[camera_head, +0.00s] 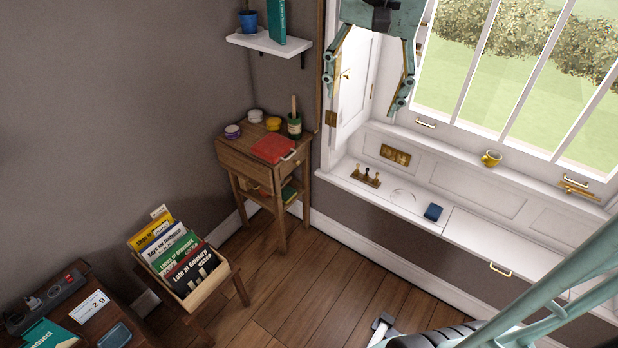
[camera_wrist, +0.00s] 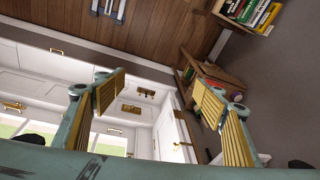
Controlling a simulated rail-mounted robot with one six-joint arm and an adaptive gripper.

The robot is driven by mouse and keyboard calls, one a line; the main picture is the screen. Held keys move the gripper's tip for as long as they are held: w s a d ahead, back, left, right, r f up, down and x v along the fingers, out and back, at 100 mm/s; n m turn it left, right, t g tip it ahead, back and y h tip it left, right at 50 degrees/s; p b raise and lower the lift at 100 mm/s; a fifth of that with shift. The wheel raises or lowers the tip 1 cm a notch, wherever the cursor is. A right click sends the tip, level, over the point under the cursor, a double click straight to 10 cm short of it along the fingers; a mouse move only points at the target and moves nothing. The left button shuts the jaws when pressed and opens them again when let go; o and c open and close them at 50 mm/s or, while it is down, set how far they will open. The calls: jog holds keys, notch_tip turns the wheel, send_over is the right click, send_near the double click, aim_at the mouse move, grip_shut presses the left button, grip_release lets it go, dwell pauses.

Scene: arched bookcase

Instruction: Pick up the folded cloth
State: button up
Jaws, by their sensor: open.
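No item is plainly a folded cloth. A flat red item (camera_head: 273,149) with a pale strip at one edge lies on the small wooden side table (camera_head: 232,147). I cannot tell whether either is cloth. My gripper (camera_head: 363,100) hangs high in front of the window, fingers spread and empty, well apart from both items. In the wrist view my gripper (camera_wrist: 158,88) also shows wide open, with nothing between its fingers.
A book crate (camera_head: 205,288) is at lower left. The floor between is mostly clear.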

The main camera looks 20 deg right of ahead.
jog(key=w+d+f+m+g, duration=0.1)
jog(key=w+d+f+m, duration=0.2)
jog(key=w+d+f, duration=0.3)
jog(key=w+d+f+m, duration=0.3)
jog(key=w+d, duration=0.1)
jog(key=d, duration=0.3)
jog(key=m+g+b, duration=0.1)
jog(key=m+g, duration=0.1)
jog(key=m, duration=1.3)
send_over(435, 210)
notch_tip(435, 210, down, 48)
jog(key=shift+w+y, duration=0.2)
jog(key=shift+y, duration=0.2)
jog(key=shift+f, duration=0.15)
jog(key=shift+f+b, duration=0.7)
jog(key=shift+f, duration=3.45)
jog(key=shift+f+b, duration=0.6)
jog(key=shift+f, duration=2)
